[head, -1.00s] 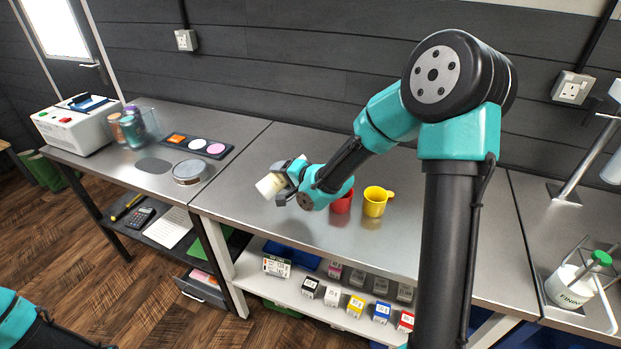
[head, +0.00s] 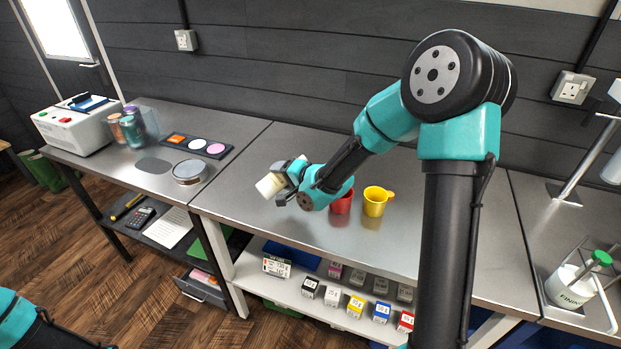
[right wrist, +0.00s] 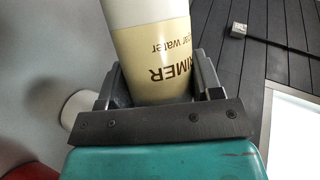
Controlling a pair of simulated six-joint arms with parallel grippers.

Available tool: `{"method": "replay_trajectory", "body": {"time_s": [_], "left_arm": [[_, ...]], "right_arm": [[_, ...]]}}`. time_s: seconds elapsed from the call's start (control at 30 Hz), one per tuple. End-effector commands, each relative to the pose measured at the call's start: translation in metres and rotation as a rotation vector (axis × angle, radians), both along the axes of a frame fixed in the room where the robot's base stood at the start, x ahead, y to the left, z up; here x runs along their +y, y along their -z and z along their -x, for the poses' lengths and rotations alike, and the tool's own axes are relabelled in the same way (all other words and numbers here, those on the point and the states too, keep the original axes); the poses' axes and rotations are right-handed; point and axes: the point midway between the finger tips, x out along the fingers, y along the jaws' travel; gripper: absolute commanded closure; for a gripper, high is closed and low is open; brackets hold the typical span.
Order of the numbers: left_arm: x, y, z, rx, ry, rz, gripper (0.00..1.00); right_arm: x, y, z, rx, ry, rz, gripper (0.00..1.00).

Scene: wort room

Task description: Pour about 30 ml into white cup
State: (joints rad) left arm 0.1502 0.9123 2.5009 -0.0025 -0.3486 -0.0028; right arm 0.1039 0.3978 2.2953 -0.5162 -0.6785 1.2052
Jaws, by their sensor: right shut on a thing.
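My right gripper (head: 285,182) is shut on a white and cream bottle (head: 268,186), held tilted above the middle table. Whether liquid is flowing does not show. A red cup (head: 341,204) and a yellow cup (head: 375,204) stand to the right of the gripper. My left gripper is out of view.
A round tin (head: 189,173) and a dark tray with coloured discs (head: 200,146) are on the left table, with a white machine (head: 74,127) behind. Small labelled boxes (head: 356,305) fill the lower shelf. A bottle with a green top (head: 572,285) stands far right.

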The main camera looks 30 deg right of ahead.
Motion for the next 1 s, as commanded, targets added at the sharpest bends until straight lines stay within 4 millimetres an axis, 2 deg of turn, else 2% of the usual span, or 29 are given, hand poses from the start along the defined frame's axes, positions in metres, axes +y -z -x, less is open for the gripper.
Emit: {"method": "replay_trajectory", "body": {"time_s": [0.67,1.0], "left_arm": [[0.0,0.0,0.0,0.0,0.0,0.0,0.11],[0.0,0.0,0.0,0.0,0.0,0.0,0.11]], "right_arm": [[-0.0001,-0.0006,-0.0002,-0.001,0.0,0.004,0.7],[-0.0025,-0.0048,-0.0002,-0.011,-0.001,0.093,0.7]]}}
